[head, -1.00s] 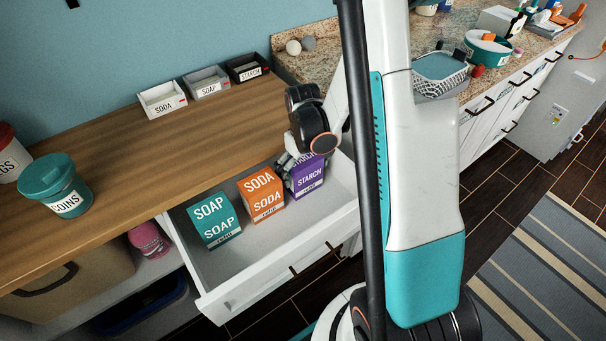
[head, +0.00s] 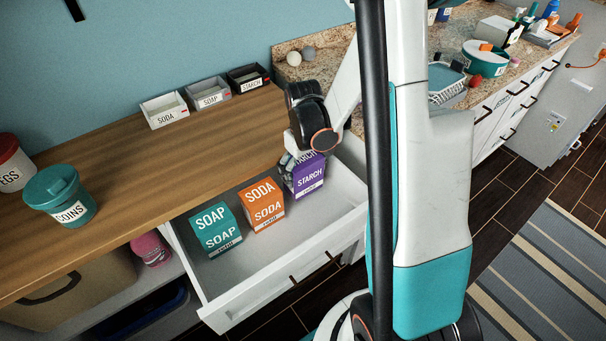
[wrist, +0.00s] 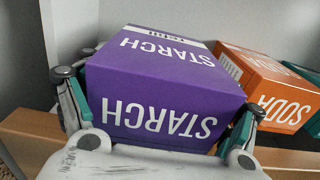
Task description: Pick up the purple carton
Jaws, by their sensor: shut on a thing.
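The purple carton (head: 308,180), marked STARCH, stands at the right end of the row in the open white drawer (head: 272,262). In the wrist view the carton (wrist: 160,85) fills the middle, between the fingers of my gripper (wrist: 155,118). My gripper is shut on the carton from above, with a finger at each side. In the head view my gripper (head: 292,161) is partly hidden behind the carton and below the wrist. I cannot tell whether the carton's base touches the drawer floor.
An orange SODA carton (head: 262,207) stands just left of the purple one, with a teal SOAP carton (head: 216,231) further left. The wooden counter (head: 150,180) above holds small labelled trays (head: 165,109) and a teal COINS tub (head: 60,197). The drawer's front and right side are free.

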